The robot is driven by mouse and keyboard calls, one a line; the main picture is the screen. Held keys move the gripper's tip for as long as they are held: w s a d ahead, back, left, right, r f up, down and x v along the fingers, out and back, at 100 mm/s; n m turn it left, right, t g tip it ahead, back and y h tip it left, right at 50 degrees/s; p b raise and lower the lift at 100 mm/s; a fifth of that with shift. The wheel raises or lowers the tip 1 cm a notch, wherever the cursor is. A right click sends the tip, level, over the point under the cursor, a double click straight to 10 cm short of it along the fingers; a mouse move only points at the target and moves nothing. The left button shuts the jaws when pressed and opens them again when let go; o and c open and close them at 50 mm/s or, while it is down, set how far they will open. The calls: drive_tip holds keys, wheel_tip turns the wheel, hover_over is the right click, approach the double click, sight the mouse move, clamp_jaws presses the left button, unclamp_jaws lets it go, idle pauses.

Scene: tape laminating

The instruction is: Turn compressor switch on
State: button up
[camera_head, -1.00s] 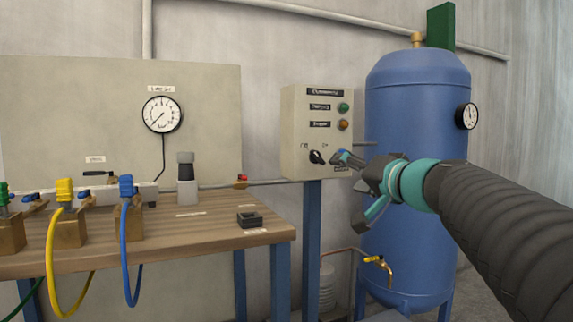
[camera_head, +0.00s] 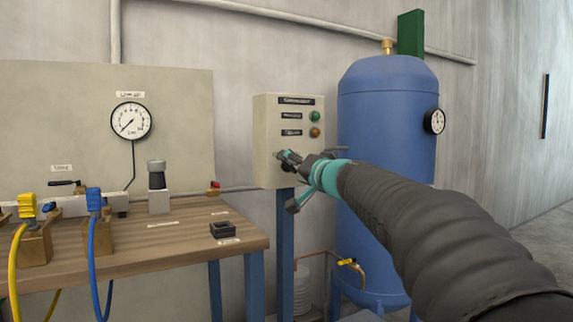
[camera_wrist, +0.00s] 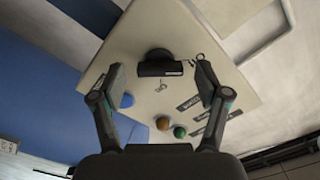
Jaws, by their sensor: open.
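The compressor control box (camera_head: 265,140) is a beige panel on a blue post in the head view. Its switch is a black rotary knob (camera_wrist: 158,58) with a bar handle, seen in the wrist view between and slightly beyond the fingertips. My gripper (camera_wrist: 160,80) is open, with one finger on each side of the knob; I cannot tell whether they touch it. In the head view my gripper (camera_head: 284,157) is at the lower front of the box and largely hides the knob. A green lamp (camera_head: 315,117) and an orange lamp (camera_head: 315,132) sit above it.
A blue tank (camera_head: 385,110) with a gauge (camera_head: 434,121) stands right of the box, behind my arm. A wooden workbench (camera_head: 190,240) with fittings and hoses is at the left. A wall gauge (camera_head: 131,121) hangs above it.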

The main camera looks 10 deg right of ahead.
drive_tip(key=shift+w+a, duration=0.15)
drive_tip(key=shift+w, duration=0.35)
drive_tip(key=c, duration=1.2)
drive_tip(key=shift+o, duration=0.2)
